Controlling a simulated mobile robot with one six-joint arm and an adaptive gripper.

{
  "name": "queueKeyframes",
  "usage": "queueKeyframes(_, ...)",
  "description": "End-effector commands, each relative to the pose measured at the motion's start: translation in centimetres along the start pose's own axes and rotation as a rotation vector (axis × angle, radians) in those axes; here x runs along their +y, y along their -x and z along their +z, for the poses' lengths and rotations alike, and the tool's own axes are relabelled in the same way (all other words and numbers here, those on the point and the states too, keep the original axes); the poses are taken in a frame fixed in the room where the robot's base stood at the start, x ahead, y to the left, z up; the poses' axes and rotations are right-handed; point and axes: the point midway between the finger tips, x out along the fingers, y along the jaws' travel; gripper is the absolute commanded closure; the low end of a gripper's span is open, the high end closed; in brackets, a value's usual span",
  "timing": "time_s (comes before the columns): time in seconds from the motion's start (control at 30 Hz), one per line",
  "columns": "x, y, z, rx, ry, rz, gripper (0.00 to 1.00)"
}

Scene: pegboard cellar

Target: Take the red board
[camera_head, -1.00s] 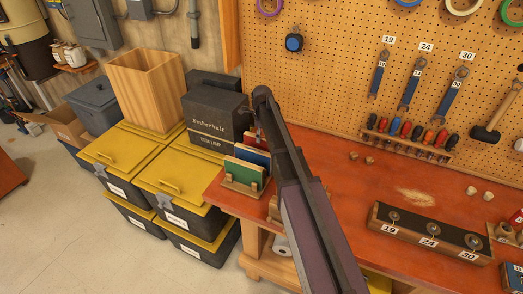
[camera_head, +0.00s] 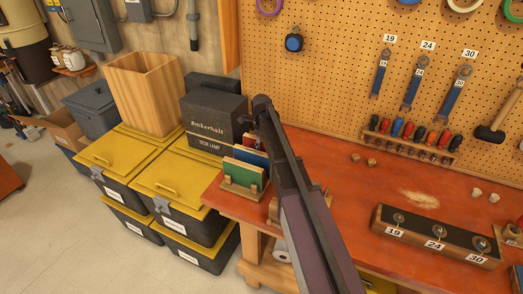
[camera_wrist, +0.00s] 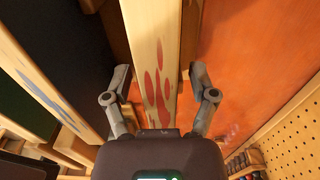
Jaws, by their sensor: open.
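In the wrist view a board stands edge-on with red smears on its pale wooden edge; I take it for the red board (camera_wrist: 155,45). My gripper (camera_wrist: 160,74) is open, with one finger on each side of this edge; I cannot tell whether either finger touches it. To its left are a blue-smeared board (camera_wrist: 45,85) and a dark green board (camera_wrist: 14,105). In the head view the green board (camera_head: 241,174) and blue board (camera_head: 250,156) stand in a wooden rack (camera_head: 240,190) at the bench's left end. My arm mostly hides the red board and gripper there.
A black lamp box (camera_head: 213,118) stands close behind the boards. Yellow-lidded bins (camera_head: 170,180) are left of the red workbench (camera_head: 345,190). A numbered socket block (camera_head: 435,237) lies at right. A pegboard (camera_head: 340,75) with tools rises behind.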

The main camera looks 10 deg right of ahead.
Motion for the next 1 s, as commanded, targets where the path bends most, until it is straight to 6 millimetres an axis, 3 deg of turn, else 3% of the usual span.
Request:
queueKeyframes(0.17,0.02,0.00,0.02,0.000,0.000,0.000,0.26)
queueKeyframes(0.27,0.02,0.00,0.03,0.000,0.000,0.000,0.49)
queueKeyframes(0.43,0.03,0.00,0.04,0.000,0.001,0.000,1.00)
queueKeyframes(1.0,0.04,0.54,0.07,0.000,0.001,0.000,1.00)
